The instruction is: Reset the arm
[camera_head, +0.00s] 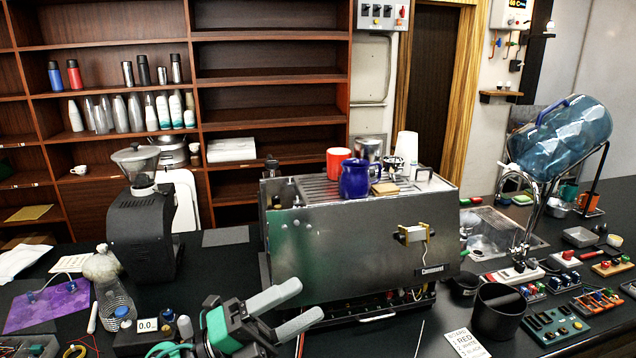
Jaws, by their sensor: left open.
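My left gripper (286,309) is low in the middle of the head view, in front of the brewer. Its two grey fingers are apart and nothing shows between them. Its teal and black body comes in from the lower left. The brewer (350,250) is a big grey metal machine on the black counter, with a small box and yellow wires on its front panel. Its lower left front is partly hidden by my left gripper. My right gripper is not in view.
A black grinder (143,232) stands left of the brewer. A black bin (497,311), several small boards and a sink (495,235) crowd the right. A water jug (562,135) leans at the far right.

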